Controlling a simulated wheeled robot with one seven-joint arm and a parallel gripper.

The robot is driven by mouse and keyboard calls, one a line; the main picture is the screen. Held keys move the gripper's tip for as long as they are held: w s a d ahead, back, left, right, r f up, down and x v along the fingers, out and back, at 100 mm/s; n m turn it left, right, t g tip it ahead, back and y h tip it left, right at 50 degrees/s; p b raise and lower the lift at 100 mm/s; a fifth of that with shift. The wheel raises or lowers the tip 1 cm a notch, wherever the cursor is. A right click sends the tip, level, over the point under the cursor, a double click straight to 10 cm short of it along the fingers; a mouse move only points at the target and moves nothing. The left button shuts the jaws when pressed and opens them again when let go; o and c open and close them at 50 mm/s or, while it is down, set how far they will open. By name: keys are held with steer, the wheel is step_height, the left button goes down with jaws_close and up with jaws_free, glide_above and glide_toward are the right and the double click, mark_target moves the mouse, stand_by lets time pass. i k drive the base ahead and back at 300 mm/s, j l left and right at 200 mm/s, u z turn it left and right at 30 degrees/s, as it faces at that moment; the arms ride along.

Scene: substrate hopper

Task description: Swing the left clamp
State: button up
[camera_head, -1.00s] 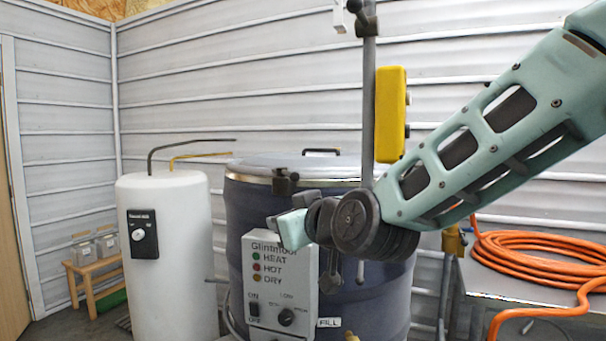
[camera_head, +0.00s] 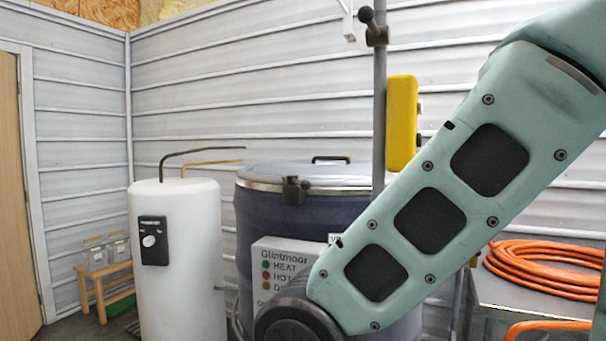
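The drum-shaped dark hopper (camera_head: 258,225) stands in the middle, with a grey lid (camera_head: 300,173) and a bright metal rim. A dark brown clamp (camera_head: 293,190) sits on the front of its rim and appears to be the left clamp. No second rim clamp shows; my arm covers the hopper's right side. My arm crosses the picture from upper right to bottom centre, and its lower joint hides much of the hopper's front. My gripper is out of the picture.
The control box (camera_head: 278,262) on the hopper is partly covered by my arm. A grey pole (camera_head: 379,120) carries a yellow box (camera_head: 401,122). A white tank (camera_head: 178,255) stands left. An orange hose (camera_head: 545,268) lies coiled on the right table. A small wooden stand (camera_head: 103,287) is far left.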

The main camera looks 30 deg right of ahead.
mark_target(304, 184)
steer(key=i+l+z, duration=0.3)
steer(key=z, duration=0.15)
steer(key=i+l+z, duration=0.4)
